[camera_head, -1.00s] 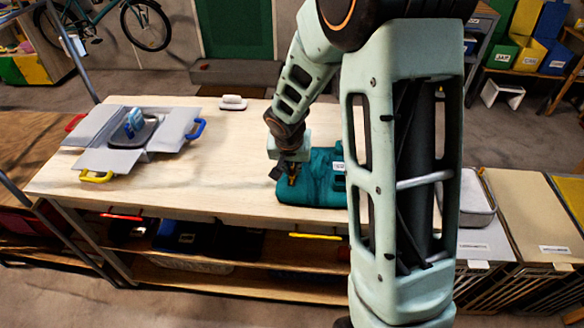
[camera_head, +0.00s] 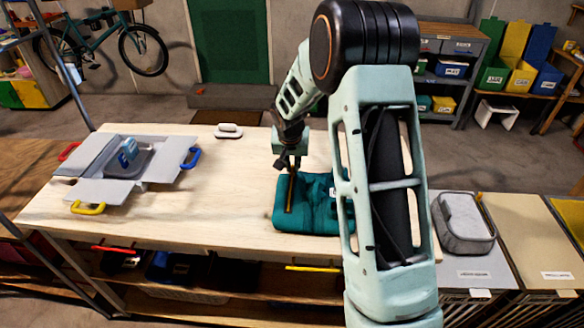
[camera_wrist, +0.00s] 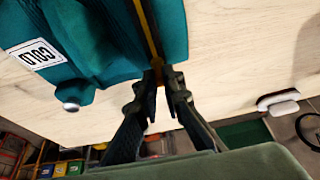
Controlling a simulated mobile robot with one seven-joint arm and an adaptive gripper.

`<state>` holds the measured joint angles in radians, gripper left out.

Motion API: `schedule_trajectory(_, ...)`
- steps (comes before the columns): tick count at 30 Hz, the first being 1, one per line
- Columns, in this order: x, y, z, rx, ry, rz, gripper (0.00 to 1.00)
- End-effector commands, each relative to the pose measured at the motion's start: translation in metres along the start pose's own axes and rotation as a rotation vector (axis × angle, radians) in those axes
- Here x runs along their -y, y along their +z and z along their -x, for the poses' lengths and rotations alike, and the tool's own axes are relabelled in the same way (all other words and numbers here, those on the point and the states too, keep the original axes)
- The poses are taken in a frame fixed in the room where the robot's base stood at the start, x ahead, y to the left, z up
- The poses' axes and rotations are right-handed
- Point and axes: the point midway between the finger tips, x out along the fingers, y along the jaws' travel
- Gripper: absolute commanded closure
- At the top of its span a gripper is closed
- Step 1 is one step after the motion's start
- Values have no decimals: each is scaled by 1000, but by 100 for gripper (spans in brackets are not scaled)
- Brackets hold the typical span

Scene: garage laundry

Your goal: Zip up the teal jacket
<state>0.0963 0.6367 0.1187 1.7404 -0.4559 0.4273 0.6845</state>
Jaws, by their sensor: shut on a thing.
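The teal jacket (camera_head: 310,222) lies flat on the wooden table, partly hidden behind my arm. A yellow-gold zip line (camera_head: 290,192) runs along its left part, and it also shows in the wrist view (camera_wrist: 148,28). My gripper (camera_head: 291,168) is at the far end of this line, at the jacket's far edge. In the wrist view my gripper (camera_wrist: 160,78) has its fingertips closed around the small zip pull, which they mostly hide. A white tag reading COLD (camera_wrist: 35,53) is on the jacket.
A grey folding board (camera_head: 95,190) with coloured handles and a blue-topped item lies on the table's left. A white-handled brush-like object (camera_head: 228,130) is at the back edge. The table (camera_head: 225,205) between is clear.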

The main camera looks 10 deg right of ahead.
Motion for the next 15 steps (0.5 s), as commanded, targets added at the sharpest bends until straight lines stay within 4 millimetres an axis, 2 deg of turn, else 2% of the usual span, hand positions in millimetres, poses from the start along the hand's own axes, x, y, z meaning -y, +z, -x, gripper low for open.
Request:
schedule_trajectory(2,1,0,1,-1,-1,1,100)
schedule_trajectory(3,1,0,1,-1,-1,1,90)
schedule_trajectory(8,1,0,0,0,-1,1,74)
schedule_trajectory(15,0,0,0,0,0,0,74)
